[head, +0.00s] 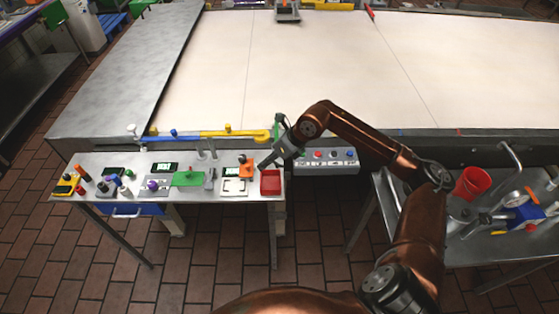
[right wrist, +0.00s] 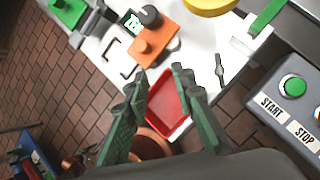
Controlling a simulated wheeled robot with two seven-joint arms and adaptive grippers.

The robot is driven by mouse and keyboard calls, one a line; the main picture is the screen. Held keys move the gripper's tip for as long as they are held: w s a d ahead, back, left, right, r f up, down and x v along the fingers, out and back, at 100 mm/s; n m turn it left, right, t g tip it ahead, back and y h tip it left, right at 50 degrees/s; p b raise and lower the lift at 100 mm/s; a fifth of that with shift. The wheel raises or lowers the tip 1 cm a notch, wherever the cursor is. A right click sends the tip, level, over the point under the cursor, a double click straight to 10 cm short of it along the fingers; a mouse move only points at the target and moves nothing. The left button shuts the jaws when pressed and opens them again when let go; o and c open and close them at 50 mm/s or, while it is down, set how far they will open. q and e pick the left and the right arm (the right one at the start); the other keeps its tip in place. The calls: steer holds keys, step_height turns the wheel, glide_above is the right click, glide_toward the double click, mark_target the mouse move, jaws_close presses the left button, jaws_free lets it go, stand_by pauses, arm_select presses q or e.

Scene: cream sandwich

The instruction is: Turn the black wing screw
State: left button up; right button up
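My right gripper (head: 266,161) is above the right end of the small metal table, near the red tray. In the right wrist view its two green-padded fingers (right wrist: 158,85) are spread apart, with the red tray (right wrist: 168,103) showing between and beyond them and nothing held. A small dark part with a thin stem (right wrist: 219,68) lies on the pale surface right of the tray; I cannot tell whether it is the black wing screw. A dark round knob (right wrist: 150,16) stands by the orange block (right wrist: 155,43). No clear wing shape shows in the head view. My left gripper is not in view.
The small metal table (head: 215,215) holds a green block (head: 188,178) and several small parts. Behind it runs a yellow bar (head: 235,133) on the wide conveyor's edge. A button panel (head: 327,163) is right of the gripper. A red cup (head: 472,183) stands on the right cart.

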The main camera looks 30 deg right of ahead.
mark_target(278, 163)
steer(key=d+h, duration=0.3)
steer(key=d, duration=0.5)
steer(key=shift+g, duration=0.4)
steer(key=x, duration=0.6)
steer(key=shift+w+a, duration=0.1)
steer(key=shift+a, duration=0.2)
steer(key=shift+w+f, duration=0.15)
steer(key=shift+f, duration=0.15)
steer(key=shift+c, duration=0.2)
jaws_close()
